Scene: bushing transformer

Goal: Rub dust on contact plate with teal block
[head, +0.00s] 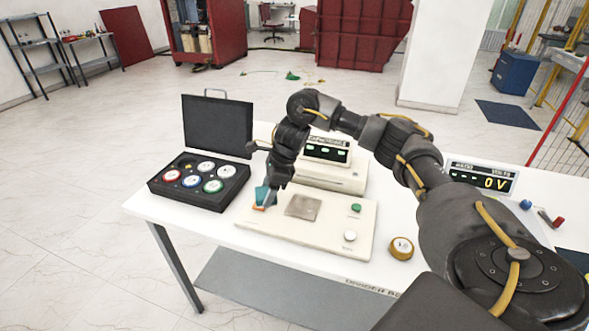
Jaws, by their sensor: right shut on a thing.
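The teal block (261,195) is at the left end of the cream panel on the white table. My right gripper (270,195) points down at the block and is shut on it. An orange patch shows at the block's lower edge; I cannot tell whether the block touches the panel. The grey-brown contact plate (302,207) lies flat on the cream panel (320,236), just right of the block. Dust on the plate is too fine to make out. My left gripper is not in view.
An open black case (200,208) with several coloured discs stands left of the panel. A white device with a green display (328,152) stands behind it. A green button (356,208), a white button (350,236) and a yellow roll (401,248) lie to the right.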

